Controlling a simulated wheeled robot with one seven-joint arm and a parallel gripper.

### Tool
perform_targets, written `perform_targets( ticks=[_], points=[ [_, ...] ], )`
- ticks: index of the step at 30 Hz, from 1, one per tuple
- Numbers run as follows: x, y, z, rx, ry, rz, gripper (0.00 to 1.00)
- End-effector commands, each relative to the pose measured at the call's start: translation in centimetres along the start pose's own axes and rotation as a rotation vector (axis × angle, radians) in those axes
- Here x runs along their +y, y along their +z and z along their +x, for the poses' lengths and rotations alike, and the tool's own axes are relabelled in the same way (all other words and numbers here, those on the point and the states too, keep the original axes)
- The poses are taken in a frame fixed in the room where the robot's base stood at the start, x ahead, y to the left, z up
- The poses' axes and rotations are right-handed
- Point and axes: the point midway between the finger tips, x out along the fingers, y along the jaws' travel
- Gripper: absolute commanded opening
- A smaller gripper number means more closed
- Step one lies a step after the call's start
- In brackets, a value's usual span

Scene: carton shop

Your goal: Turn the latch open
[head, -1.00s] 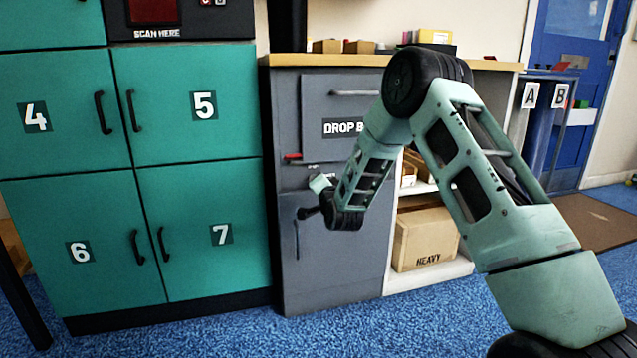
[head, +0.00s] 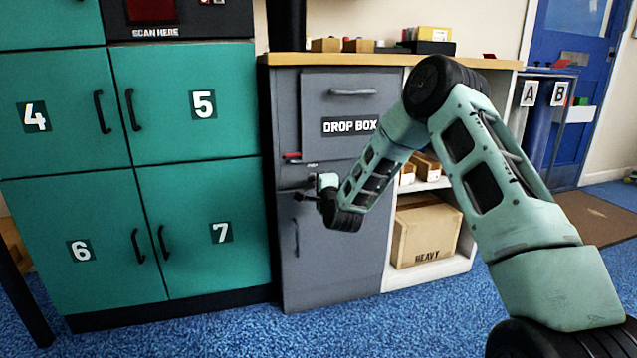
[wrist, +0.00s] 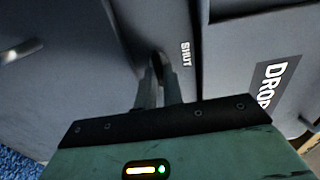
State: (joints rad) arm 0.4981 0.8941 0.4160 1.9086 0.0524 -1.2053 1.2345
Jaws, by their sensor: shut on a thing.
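The latch (wrist: 157,57) shows in the wrist view as a small dark piece at the gap between two grey panels, beside the word SHUT. My gripper (wrist: 158,82) is shut on it, with both fingers close together around it. In the head view my gripper (head: 303,191) is at the front of the grey cabinet (head: 340,258), below the DROP BOX door (head: 350,106). The latch is too small and too covered by the gripper there to make out its angle.
Teal lockers (head: 205,225) with black handles stand to the left. A carton marked HEAVY (head: 425,235) sits on the low white shelf at right. A small red item (head: 291,156) is on the cabinet just above my gripper. Blue carpet in front is clear.

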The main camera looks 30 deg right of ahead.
Motion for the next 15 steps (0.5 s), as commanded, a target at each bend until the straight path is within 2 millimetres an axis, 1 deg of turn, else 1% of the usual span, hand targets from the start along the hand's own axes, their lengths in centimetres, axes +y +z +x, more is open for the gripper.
perform_targets(
  ticks=[14,15],
  points=[
    [0.2,-0.1,-0.08,0.002,0.004,0.013,0.0],
    [0.2,-0.09,-0.08,0.002,0.004,0.013,0.17]
  ],
)
